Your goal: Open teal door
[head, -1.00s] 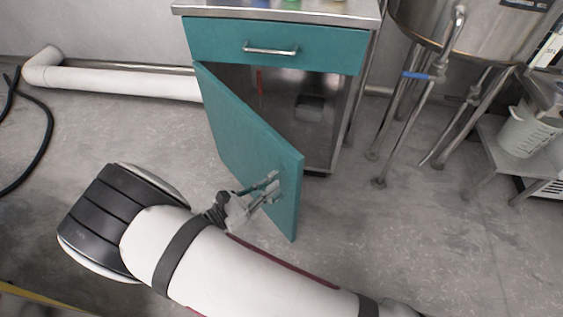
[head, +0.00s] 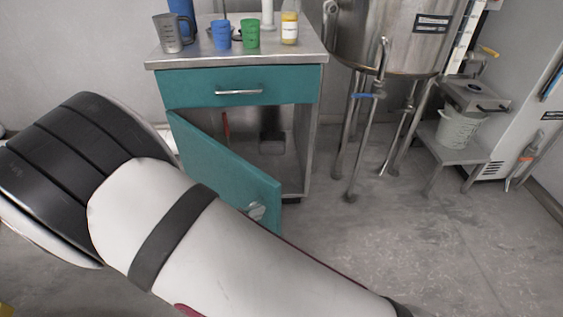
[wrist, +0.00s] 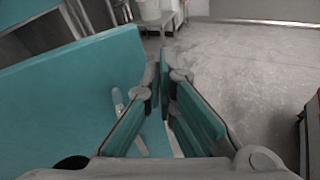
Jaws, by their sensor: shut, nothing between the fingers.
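The teal door (head: 218,165) stands swung outward from the front of the cabinet (head: 300,150), hinged on its left side, with the dark inside showing. The door (wrist: 75,90) fills the left of the wrist view. A pale handle (wrist: 119,103) on its face is partly hidden by my fingers. My gripper (wrist: 166,82) has its teal-lined fingers together at the tips, with nothing held, just right of the handle; I cannot tell whether they touch the door. In the head view my arm hides the gripper and the door's lower edge.
A closed teal drawer (head: 240,87) sits above the opening. Cups (head: 220,36), a metal jug (head: 170,35) and a yellow bottle (head: 289,28) stand on the cabinet top. A steel tank (head: 390,35) on legs stands to the right. The floor (head: 430,250) at front right is clear.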

